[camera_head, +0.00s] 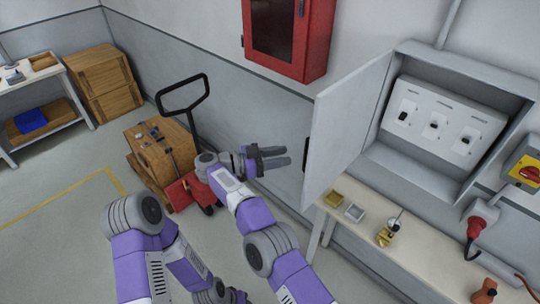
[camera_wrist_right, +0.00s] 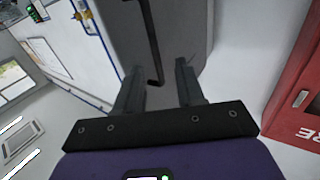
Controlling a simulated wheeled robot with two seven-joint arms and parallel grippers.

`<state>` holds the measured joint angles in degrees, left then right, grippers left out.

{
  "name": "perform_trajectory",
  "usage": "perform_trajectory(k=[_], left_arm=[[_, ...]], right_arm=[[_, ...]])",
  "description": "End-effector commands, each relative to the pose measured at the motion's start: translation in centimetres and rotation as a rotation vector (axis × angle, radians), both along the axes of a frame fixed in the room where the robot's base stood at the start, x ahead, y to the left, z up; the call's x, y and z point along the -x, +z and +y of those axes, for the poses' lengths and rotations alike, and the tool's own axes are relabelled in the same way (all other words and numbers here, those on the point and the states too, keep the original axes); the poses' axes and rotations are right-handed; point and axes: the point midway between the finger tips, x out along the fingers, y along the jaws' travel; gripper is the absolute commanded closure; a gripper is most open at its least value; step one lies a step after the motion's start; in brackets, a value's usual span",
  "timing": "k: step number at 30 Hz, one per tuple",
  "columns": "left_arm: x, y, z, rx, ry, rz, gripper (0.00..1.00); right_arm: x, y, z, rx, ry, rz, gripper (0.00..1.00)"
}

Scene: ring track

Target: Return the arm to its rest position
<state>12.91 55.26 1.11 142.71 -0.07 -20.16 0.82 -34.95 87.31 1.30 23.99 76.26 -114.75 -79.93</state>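My right gripper (camera_head: 272,157) is in front of the wall, left of the open grey cabinet door (camera_head: 345,125). Its two dark fingers are apart with nothing between them. The right wrist view also shows the fingers (camera_wrist_right: 160,85) spread and empty, with a grey panel and a black handle (camera_wrist_right: 153,45) behind them. My right arm (camera_head: 255,215) is stretched forward from the bottom of the head view. My left arm (camera_head: 145,250) is bent at the lower left, and its hand end runs to the bottom edge, where no fingers can be made out.
A red fire box (camera_head: 290,35) hangs on the wall above. The wall cabinet (camera_head: 450,125) holds several switches. A pale bench (camera_head: 350,235) with small items runs below it. A red pallet truck (camera_head: 183,195) with a wooden crate (camera_head: 150,155) stands left of the right gripper. Open floor lies left.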

Motion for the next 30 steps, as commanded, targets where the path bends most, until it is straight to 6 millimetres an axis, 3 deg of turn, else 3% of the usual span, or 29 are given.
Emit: perform_trajectory(k=[20, 23, 26, 30], left_arm=[[0.0, -0.2, 0.0, 0.001, -0.001, -0.001, 0.57], [0.0, -1.0, 0.0, 0.001, -0.001, -0.001, 0.57], [0.0, -2.5, 0.0, 0.000, -0.001, 0.000, 0.57], [0.0, -4.9, 0.0, 0.000, -0.001, 0.000, 0.57]], right_arm=[[-0.3, -0.3, -0.6, 0.010, -0.009, -0.003, 0.62], [-1.8, -1.6, -1.6, 0.047, 0.036, -0.016, 0.62], [-4.6, -4.2, -3.2, 0.107, 0.139, -0.036, 0.62], [-8.9, -10.0, -5.6, 0.162, 0.361, -0.034, 0.62]])
